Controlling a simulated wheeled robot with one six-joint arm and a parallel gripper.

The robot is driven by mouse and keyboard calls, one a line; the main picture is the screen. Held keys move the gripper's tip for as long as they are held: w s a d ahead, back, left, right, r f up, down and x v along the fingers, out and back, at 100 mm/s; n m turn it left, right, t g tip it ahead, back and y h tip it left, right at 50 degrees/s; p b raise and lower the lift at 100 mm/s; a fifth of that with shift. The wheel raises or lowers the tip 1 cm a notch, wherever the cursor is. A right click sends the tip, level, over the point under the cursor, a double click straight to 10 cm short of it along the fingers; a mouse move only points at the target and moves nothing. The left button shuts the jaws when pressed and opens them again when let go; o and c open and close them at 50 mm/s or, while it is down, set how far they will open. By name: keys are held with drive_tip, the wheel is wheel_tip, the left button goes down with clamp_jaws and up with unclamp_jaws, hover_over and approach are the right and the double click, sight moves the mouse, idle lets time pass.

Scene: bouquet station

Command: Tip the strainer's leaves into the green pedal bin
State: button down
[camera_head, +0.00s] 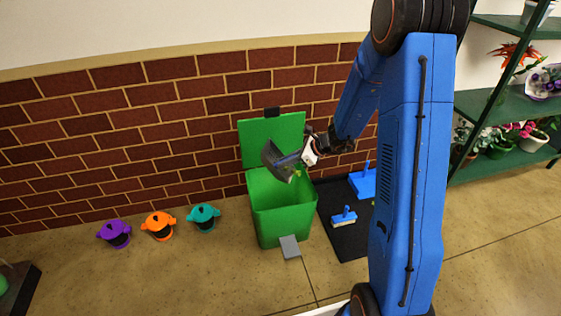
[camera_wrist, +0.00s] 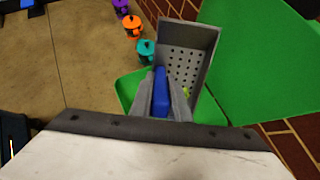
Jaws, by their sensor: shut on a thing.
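The green pedal bin (camera_head: 280,218) stands on the floor against the brick wall. Its lid (camera_head: 270,138) is up, and the lid also fills the right of the wrist view (camera_wrist: 245,55). My gripper (camera_head: 301,155) is shut on the blue handle (camera_wrist: 161,92) of the grey strainer (camera_head: 272,160). The strainer is held tilted above the open bin, apart from it. The wrist view shows its perforated inside (camera_wrist: 187,55), with a little yellow-green leaf (camera_wrist: 187,91) near the handle end. A small green bit also shows by the strainer in the head view.
A grey pedal (camera_head: 290,246) juts from the bin's front. Green plant shelves (camera_head: 510,105) stand farther right. The front floor is clear.

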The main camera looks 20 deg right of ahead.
drive_tip(key=shift+s+d+t+y, duration=0.2)
drive_tip(key=shift+d+t+y, duration=0.1)
drive_tip(key=shift+d, duration=0.15)
drive_tip(key=shift+s+d+f+t+y, duration=0.35)
drive_tip(key=shift+s+d+t+y, duration=0.2)
drive_tip(key=shift+d+y, duration=0.35)
drive_tip(key=shift+s+d+f+t+y, duration=0.3)
drive_tip(key=shift+s+d+t+y, duration=0.35)
drive_tip(key=shift+y, duration=0.35)
drive_tip(key=shift+w, duration=0.1)
drive_tip(key=shift+d, duration=0.15)
